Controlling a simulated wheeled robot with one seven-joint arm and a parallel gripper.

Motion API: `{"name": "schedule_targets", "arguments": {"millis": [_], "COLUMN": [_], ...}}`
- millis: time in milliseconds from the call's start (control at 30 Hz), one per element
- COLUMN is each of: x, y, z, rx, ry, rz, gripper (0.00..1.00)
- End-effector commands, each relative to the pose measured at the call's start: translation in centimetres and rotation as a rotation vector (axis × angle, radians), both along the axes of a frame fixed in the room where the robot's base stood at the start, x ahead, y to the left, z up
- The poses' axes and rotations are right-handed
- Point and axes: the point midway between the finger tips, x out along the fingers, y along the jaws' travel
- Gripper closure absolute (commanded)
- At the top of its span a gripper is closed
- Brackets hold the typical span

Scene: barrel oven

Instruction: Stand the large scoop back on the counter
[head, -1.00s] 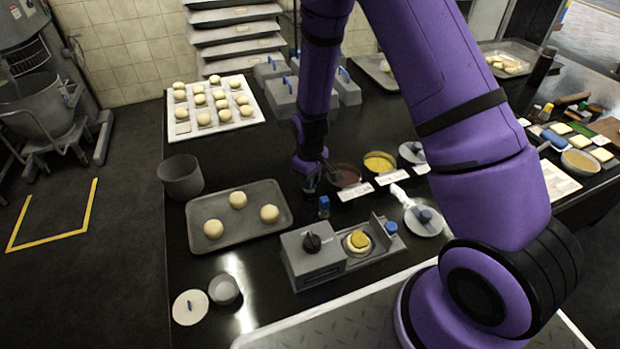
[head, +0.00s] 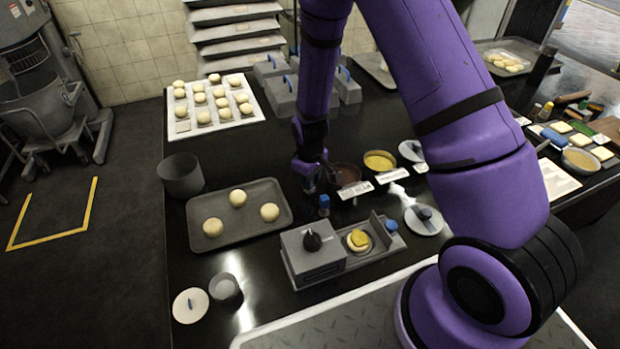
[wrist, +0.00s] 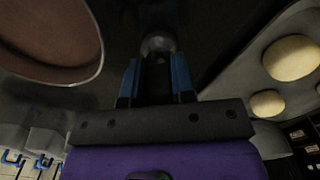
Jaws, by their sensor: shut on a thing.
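My gripper (head: 312,186) is low over the counter (head: 270,155), just left of the brown filling bowl (head: 347,174). In the wrist view its blue fingers (wrist: 157,78) are shut on a dark handle, which I take to be the large scoop's. A rounded grey end (wrist: 158,43), likely the scoop's bowl, shows beyond the fingertips. The scoop is too small and dark in the head view to tell whether it touches the counter.
A yellow filling bowl (head: 380,161) stands to the right. A grey press (head: 313,250) with a filled dough round (head: 358,240) is in front. A dough tray (head: 237,191) lies to the left, beside a grey bin (head: 181,175).

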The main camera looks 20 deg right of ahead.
Motion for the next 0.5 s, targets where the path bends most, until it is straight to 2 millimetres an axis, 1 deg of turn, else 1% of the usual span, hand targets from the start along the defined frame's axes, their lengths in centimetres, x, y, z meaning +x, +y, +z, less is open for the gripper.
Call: {"name": "schedule_targets", "arguments": {"millis": [433,467,500], "x": [0.0,0.0,0.0], "y": [0.0,0.0,0.0], "z": [-0.26,-0.26,-0.26], "rx": [0.0,0.0,0.0], "ry": [0.0,0.0,0.0], "rz": [0.0,0.0,0.0], "gripper": [0.97,0.71,0.62]}}
